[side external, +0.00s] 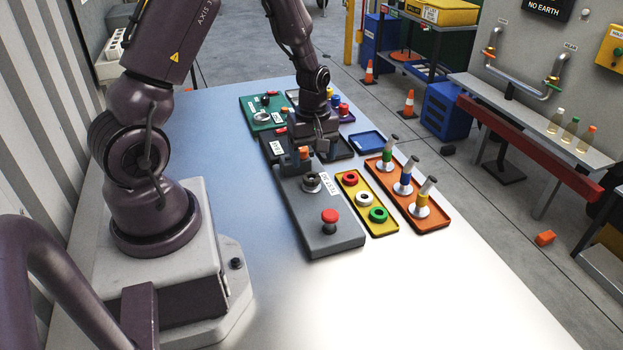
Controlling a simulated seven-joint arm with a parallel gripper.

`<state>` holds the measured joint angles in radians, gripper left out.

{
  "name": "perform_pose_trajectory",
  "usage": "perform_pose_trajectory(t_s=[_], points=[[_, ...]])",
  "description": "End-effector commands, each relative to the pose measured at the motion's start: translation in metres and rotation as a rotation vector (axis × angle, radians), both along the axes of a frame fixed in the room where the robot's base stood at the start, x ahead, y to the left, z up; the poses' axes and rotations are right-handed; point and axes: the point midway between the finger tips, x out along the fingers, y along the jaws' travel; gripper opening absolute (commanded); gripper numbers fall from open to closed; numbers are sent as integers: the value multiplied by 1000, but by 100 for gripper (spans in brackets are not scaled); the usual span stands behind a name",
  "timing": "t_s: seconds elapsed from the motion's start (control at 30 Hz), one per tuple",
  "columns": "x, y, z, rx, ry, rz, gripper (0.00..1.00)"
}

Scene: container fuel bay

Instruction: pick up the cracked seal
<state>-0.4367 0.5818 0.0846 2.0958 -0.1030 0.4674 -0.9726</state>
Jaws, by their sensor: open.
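No crack can be made out on any ring at this size, so I cannot tell which is the cracked seal. Red (351,177), white (364,199) and green (378,214) rings lie in a row in the yellow tray (389,231). A dark grey ring-shaped part (312,182) sits on the grey test block (335,243), beside its white label. My gripper (304,156) is open, pointing down over the far end of that block, behind the dark ring. A small orange part (304,151) shows at the fingers; whether they touch it is unclear.
A red button (330,216) stands on the block's near end. An orange tray (431,226) with several upright plungers is right of the yellow tray. A blue tray (367,142), a dark tray and a green tray (256,123) lie farther back. The near table (250,210) is clear.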

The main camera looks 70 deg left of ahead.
Motion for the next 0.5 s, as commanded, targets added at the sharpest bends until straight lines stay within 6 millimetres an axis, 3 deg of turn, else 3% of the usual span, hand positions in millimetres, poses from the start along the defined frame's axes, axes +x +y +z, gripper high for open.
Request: perform_pose_trajectory(t_s=[0.3,0.5], points=[[-3,1,-42,-2,4,0,71],[-2,1,-53,0,0,0,71]])
